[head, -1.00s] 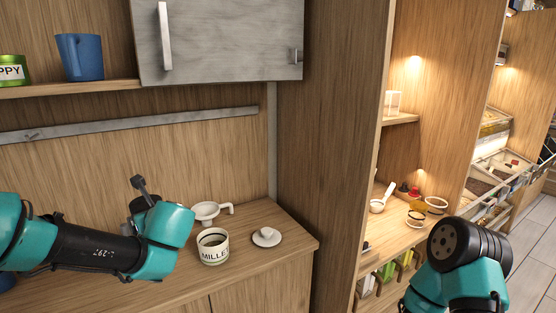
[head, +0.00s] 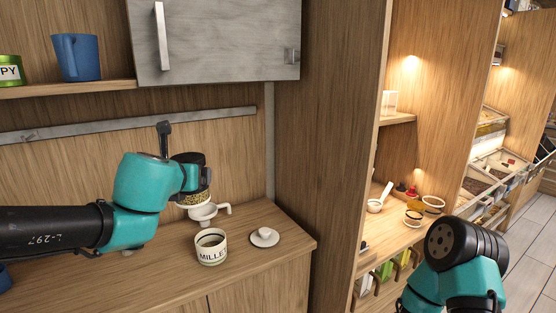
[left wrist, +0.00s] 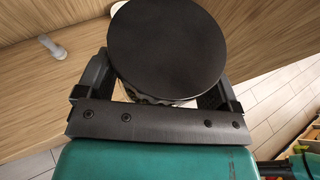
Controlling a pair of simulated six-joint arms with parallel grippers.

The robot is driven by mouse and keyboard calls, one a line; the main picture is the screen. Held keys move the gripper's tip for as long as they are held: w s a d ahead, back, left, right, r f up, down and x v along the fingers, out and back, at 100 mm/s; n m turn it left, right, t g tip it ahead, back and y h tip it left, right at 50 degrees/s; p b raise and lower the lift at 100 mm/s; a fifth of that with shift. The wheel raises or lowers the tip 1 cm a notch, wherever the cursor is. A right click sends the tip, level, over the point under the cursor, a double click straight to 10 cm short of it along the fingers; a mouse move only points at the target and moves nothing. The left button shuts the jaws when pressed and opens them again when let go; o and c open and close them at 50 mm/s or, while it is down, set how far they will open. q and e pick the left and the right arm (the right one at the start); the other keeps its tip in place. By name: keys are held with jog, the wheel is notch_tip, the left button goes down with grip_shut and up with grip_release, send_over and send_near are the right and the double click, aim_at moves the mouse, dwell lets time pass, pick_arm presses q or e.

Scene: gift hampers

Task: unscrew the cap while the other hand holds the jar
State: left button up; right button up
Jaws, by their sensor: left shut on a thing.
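The jar (head: 197,198), clear with yellowish grains inside, is in my left gripper (head: 186,180). It is held in the air, roughly upright, above the back of the counter. A flat round black cap (head: 188,157) sits on its top. In the left wrist view the cap (left wrist: 167,45) fills the space between my left fingers, with a sliver of the jar (left wrist: 150,99) below it. My left gripper is shut on the jar. The right arm's wrist is at the lower right of the head view, and its fingers are out of view.
A white funnel (head: 203,213) with a handle is just below the jar. An open white MILLET canister (head: 211,251) and its white lid (head: 264,237) stand on the counter (head: 160,274). A grey cabinet (head: 235,45) hangs above. A lit shelf unit is to the right.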

pick_arm(q)
jog(key=w+d+f, duration=0.2)
jog(key=d+f, duration=0.5)
jog(key=f, duration=0.4)
jog(key=w+d+f, duration=0.3)
jog(key=d+f, duration=0.4)
jog(key=f, duration=0.3)
jog(key=w+d+f, duration=0.3)
jog(key=d+f, duration=0.4)
jog(key=f, duration=0.4)
jog(key=shift+f, duration=0.35)
